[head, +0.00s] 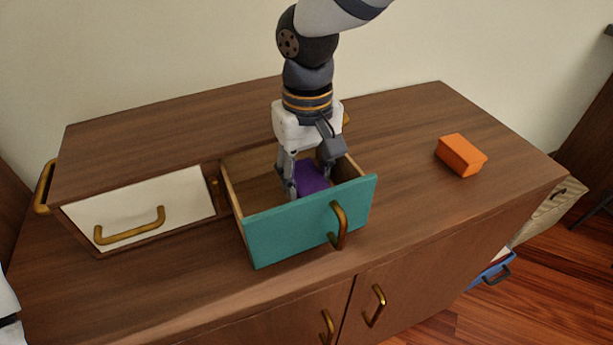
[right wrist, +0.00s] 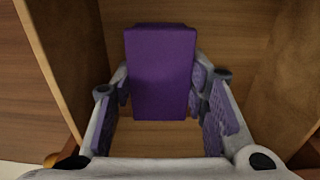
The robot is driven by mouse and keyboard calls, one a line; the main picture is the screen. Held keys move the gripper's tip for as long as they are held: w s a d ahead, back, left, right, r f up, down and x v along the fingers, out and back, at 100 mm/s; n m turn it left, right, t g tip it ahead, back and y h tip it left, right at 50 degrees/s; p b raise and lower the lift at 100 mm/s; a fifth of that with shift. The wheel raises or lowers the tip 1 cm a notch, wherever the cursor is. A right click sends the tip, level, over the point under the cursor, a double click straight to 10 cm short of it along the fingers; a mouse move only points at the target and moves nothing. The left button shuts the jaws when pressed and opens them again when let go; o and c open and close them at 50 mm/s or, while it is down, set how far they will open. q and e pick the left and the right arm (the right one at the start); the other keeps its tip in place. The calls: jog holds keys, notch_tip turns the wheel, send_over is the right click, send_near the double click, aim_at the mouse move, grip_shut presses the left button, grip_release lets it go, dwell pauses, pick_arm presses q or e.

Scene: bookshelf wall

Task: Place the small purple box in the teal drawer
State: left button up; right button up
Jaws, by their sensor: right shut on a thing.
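The small purple box (head: 311,178) is between the fingers of my right gripper (head: 309,180), inside the open teal drawer (head: 300,225). In the right wrist view the purple box (right wrist: 161,72) stands between the two fingertips, with the wooden drawer floor behind it and the drawer walls on both sides. The right gripper (right wrist: 161,88) is shut on the box. Whether the box touches the drawer floor I cannot tell. The gripper hides part of the box in the head view. The left gripper does not show; only a bit of white shows at the left edge.
An orange box (head: 461,155) lies on the cabinet top at the right. A closed white drawer (head: 139,210) with a brass handle is left of the teal one. The teal drawer's brass handle (head: 339,226) sticks out forward. The cabinet top around the orange box is clear.

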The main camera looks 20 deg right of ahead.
aim_at(307, 176)
jog(key=shift+w+f, duration=0.1)
jog(key=shift+f, duration=0.25)
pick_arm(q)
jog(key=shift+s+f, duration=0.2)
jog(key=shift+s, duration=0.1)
pick_arm(e)
jog(key=shift+r, duration=0.1)
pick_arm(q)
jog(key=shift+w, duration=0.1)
pick_arm(e)
jog(key=o, duration=0.5)
jog(key=shift+o, duration=0.2)
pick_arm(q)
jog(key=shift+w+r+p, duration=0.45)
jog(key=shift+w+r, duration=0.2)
pick_arm(e)
notch_tip(307, 176, up, 12)
